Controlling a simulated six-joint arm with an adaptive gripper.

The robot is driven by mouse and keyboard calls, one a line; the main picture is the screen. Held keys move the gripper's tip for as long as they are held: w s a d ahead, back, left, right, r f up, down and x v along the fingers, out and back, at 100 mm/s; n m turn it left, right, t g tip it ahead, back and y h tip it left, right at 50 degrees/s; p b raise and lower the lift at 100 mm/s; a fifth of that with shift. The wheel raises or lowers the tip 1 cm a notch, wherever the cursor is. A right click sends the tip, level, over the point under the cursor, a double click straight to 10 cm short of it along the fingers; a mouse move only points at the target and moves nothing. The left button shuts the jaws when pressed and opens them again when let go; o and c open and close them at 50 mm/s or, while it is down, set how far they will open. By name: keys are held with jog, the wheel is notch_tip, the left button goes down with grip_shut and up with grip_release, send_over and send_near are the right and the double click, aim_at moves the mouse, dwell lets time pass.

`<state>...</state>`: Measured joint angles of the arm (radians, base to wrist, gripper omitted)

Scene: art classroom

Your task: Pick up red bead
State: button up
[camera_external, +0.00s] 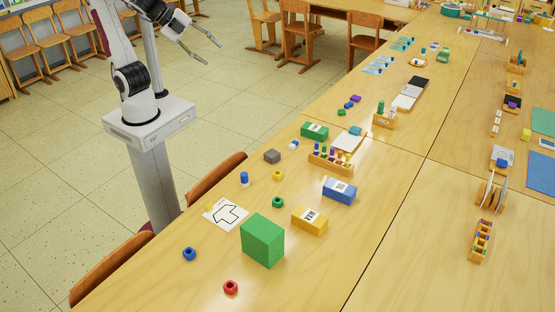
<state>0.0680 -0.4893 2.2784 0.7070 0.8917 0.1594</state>
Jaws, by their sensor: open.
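The red bead (231,287) lies on the wooden table at the front of the view, near the bottom edge of the picture. It is small, with a dark hole in its top, and nothing covers it. My gripper (202,46) is open and empty. It is high at the top left, over the floor beside the table and far from the red bead.
A blue bead (189,254) sits left of the red one, and a tall green block (262,240) stands behind it. A green bead (278,202), yellow box (309,220), blue box (339,191) and drawn sheet (226,213) are farther back. Chairs (113,268) line the left edge.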

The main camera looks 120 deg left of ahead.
jog(key=w+d+r+m+t+y, duration=0.15)
jog(key=w+m, duration=0.25)
jog(key=w, duration=0.5)
jog(key=w+r+m+t+y, duration=0.1)
jog(key=w+r+m+y, duration=0.2)
jog(key=w, duration=0.6)
jog(key=w+d+f+m+t+h, duration=0.1)
jog(key=w+d+f+m+t, duration=0.15)
jog(key=w+d+m, duration=0.45)
jog(key=w+d+f+m+t+h, duration=0.1)
jog(key=w+d+f+m+h, duration=0.1)
jog(key=w+d+f, duration=0.5)
jog(key=w+d+f+m+t+h, duration=0.1)
jog(key=w+d+f+m+h, duration=0.1)
jog(key=w+d+f+m, duration=0.4)
jog(key=w+d+f+m+t+h, duration=0.1)
jog(key=w+d+f+m+h, duration=0.1)
jog(key=d+f, duration=0.75)
jog(key=s+d+f+m+h, duration=0.1)
jog(key=s+d+f+m, duration=0.1)
jog(key=d+f, duration=0.3)
jog(key=s+d+f+m+h, duration=0.1)
jog(key=s+d+f, duration=0.1)
jog(key=d+f, duration=0.2)
jog(key=s+d+f+m+g+h, duration=0.1)
jog(key=d+f, duration=0.4)
jog(key=f, duration=0.5)
jog(key=shift+s+d+m, duration=0.3)
jog(key=shift+s+m, duration=0.1)
jog(key=shift+m, duration=0.4)
